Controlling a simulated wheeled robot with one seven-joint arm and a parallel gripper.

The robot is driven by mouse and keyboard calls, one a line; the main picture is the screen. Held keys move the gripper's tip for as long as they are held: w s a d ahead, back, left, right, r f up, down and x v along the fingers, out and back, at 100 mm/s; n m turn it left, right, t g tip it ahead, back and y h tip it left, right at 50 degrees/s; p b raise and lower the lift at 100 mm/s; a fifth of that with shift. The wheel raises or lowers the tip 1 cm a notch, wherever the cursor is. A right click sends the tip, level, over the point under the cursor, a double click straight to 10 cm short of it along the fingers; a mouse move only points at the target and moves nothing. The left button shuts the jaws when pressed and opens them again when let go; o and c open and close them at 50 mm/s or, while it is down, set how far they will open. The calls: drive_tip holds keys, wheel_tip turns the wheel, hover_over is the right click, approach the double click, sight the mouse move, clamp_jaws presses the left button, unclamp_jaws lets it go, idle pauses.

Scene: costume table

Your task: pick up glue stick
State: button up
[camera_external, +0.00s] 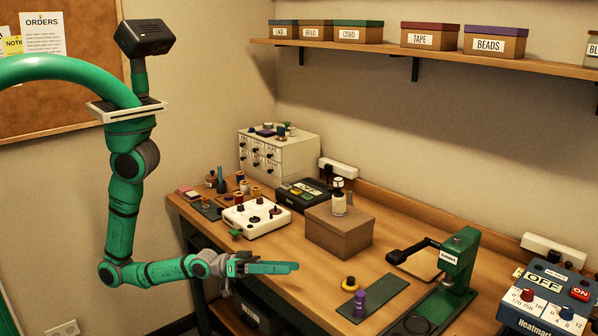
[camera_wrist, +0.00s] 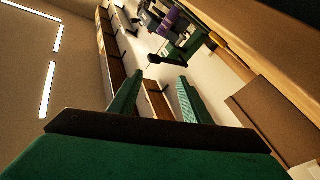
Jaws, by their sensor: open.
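A small upright purple object (camera_external: 359,303) stands on a dark green mat (camera_external: 386,290) near the table's front edge; it may be the glue stick, but it is too small to be sure. A purple shape (camera_wrist: 169,20) also shows at the top of the wrist view. My gripper (camera_external: 278,267) is left of the purple object and apart from it, near the table's front edge. In the wrist view my gripper (camera_wrist: 157,97) has its two green fingers spread with nothing held between them.
A brown box (camera_external: 338,234) with a white bottle (camera_external: 339,202) on top stands behind my gripper. A green press (camera_external: 458,262) is right of the mat. A yellow ring-like item (camera_external: 348,284) lies near the purple object. A white knobbed box (camera_external: 256,216) is at left.

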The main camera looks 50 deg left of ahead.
drive_tip(key=w+d+m, duration=0.2)
drive_tip(key=d+m, duration=0.3)
drive_tip(key=m+g+y, duration=0.1)
drive_tip(key=g, duration=0.1)
approach(360, 303)
drive_tip(key=shift+w+d+f, duration=0.35)
drive_tip(key=shift+w+d, duration=0.25)
drive_tip(key=shift+w+d+f, duration=0.4)
drive_tip(key=shift+w+d, duration=0.15)
drive_tip(key=shift+w, duration=0.1)
drive_tip(key=shift+x, duration=3.25)
drive_tip(key=shift+w+r, duration=0.1)
drive_tip(key=shift+r, duration=0.1)
clamp_jaws()
